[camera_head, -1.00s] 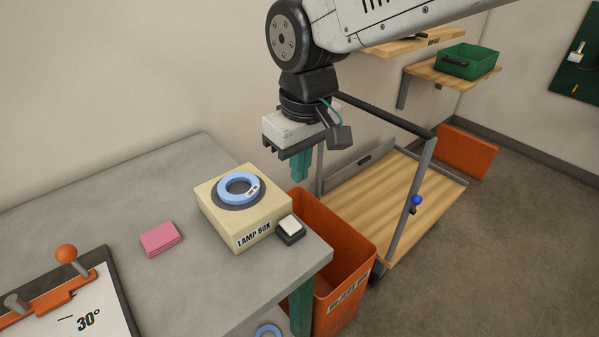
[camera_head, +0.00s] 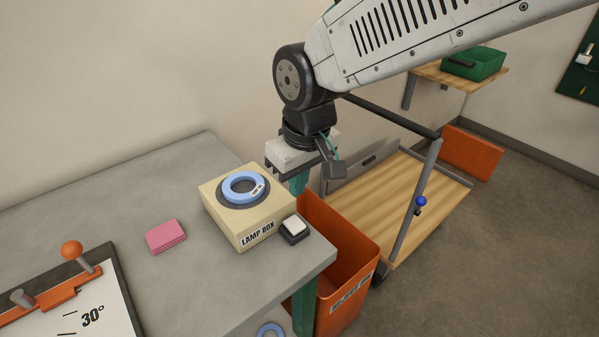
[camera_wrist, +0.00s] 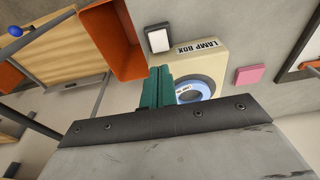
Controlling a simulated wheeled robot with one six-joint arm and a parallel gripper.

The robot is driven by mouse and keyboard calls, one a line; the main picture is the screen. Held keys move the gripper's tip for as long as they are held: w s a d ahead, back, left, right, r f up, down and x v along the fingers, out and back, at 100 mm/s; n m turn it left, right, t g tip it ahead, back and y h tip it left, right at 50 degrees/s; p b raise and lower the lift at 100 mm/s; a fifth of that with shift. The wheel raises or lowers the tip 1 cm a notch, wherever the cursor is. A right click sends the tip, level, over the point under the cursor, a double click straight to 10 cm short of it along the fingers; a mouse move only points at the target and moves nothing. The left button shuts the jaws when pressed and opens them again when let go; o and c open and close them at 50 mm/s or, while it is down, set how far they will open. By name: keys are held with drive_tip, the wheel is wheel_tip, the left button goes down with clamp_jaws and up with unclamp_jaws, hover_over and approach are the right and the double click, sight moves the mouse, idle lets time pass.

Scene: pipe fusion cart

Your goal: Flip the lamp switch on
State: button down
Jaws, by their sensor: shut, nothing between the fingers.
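The cream lamp box (camera_head: 238,226) stands near the right corner of the grey table, with a blue ring (camera_head: 243,187) on a dark round pad on its top. The lamp switch, a white rocker on a dark base (camera_head: 294,228), sits beside the box's right side; it also shows in the wrist view (camera_wrist: 158,39). My gripper (camera_head: 299,185) has its green fingers shut and empty, pointing down just behind the lamp box. In the wrist view the shut fingers (camera_wrist: 158,84) overlap the edge of the box. The fingertips are partly hidden in the head view.
A pink pad stack (camera_head: 166,236) and a clipboard with an angle sheet (camera_head: 78,318) lie on the table. An orange bin (camera_head: 345,250) stands against the table's right edge. A wooden cart (camera_head: 420,195) with a blue-knobbed post is beyond it.

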sight(293, 220)
drive_tip(key=f, duration=0.6)
drive_tip(key=w+a+f, duration=0.1)
drive_tip(key=f, duration=0.2)
drive_tip(key=shift+d, duration=0.1)
